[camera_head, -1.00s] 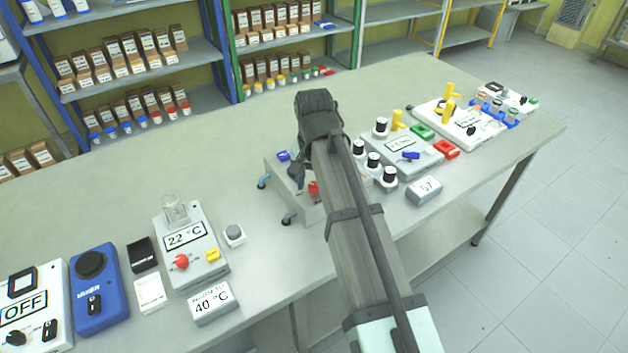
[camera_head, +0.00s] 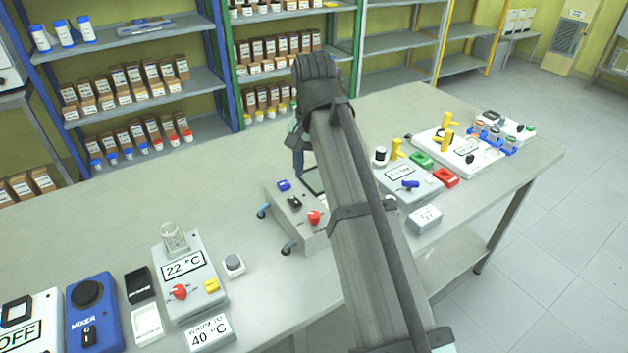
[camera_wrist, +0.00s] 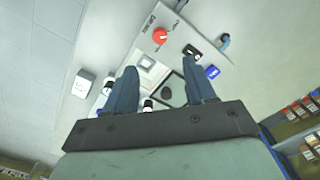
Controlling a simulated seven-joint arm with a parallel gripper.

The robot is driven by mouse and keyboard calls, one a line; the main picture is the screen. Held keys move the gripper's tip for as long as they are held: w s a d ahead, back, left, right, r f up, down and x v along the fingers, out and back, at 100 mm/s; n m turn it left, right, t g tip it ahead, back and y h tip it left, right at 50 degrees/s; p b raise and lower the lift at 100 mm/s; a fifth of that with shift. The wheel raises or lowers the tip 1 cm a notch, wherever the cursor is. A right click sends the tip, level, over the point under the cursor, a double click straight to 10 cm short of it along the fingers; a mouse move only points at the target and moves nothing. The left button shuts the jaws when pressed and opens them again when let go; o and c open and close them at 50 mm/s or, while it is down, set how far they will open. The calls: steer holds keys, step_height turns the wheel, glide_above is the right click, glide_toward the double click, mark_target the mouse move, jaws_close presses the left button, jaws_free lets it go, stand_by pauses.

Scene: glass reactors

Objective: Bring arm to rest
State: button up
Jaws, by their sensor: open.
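My arm (camera_head: 350,210) reaches out from the bottom of the head view over the middle of the bench, its bend standing high above the top. My gripper (camera_head: 298,155) shows only in part there, beside the arm and above a grey station with a red knob (camera_head: 314,217). In the wrist view my gripper (camera_wrist: 163,85) has its two blue fingers wide apart, with nothing held between them. The station's red knob (camera_wrist: 159,36), black knob (camera_wrist: 192,50) and blue switch (camera_wrist: 212,71) lie beyond the fingertips. The fingers look clear of the station.
A 22 °C station (camera_head: 190,279) with a glass vessel (camera_head: 173,238) and a blue mixer (camera_head: 94,312) stand at the left. A station with yellow taps (camera_head: 447,134) stands at the right. Shelves line the back. The bench (camera_head: 90,220) is clear at the back left.

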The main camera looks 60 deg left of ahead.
steer(key=shift+r, duration=0.45)
stand_by(0.3)
